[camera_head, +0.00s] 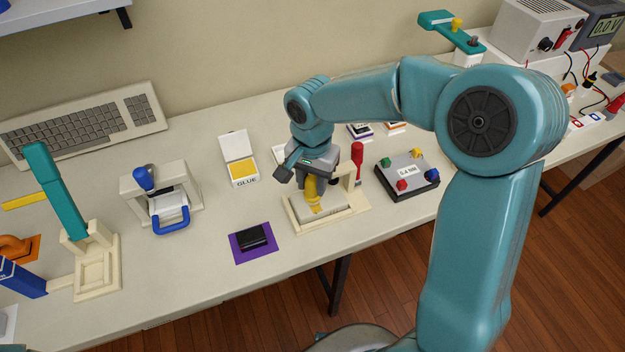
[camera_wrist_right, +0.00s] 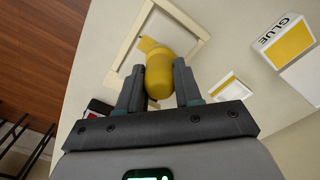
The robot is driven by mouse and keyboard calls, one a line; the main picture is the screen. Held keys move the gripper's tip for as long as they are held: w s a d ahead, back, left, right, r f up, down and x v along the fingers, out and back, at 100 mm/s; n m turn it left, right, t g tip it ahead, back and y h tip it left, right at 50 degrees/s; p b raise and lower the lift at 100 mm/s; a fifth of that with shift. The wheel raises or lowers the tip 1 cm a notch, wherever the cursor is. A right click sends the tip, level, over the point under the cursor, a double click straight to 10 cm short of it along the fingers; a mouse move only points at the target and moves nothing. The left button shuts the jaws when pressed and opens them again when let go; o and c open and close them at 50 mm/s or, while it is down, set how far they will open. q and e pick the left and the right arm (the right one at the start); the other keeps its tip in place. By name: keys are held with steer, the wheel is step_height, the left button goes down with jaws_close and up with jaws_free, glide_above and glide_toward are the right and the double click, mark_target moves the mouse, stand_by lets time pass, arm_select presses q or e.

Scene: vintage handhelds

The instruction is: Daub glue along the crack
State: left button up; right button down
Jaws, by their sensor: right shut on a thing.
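My right gripper (camera_head: 312,182) is shut on a yellow dauber (camera_head: 311,190), which hangs over a cream frame (camera_head: 358,211) on the bench. The wrist view shows the same dauber (camera_wrist_right: 160,68) between both fingers (camera_wrist_right: 160,88). A pale panel (camera_head: 328,203) lies inside the frame, below the dauber. A small yellow patch (camera_wrist_right: 148,44) shows beside the dauber's end; I cannot tell if it is the tip or glue. No crack line can be made out. The white glue box (camera_head: 238,150) with a yellow pad stands left of the frame. My left gripper is not in view.
A purple mat (camera_head: 238,254) with a black block (camera_head: 257,238) lies left of the frame, near the front edge. A red-handled tool (camera_head: 357,155) stands close behind. A grey box with coloured knobs (camera_head: 408,175) is to the right. A clamp press (camera_head: 160,192) stands left.

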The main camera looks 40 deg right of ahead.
step_height(320, 180, up, 6)
steer(key=p, duration=0.4)
steer(key=shift+f, duration=0.1)
steer(key=shift+d, duration=0.1)
stand_by(0.4)
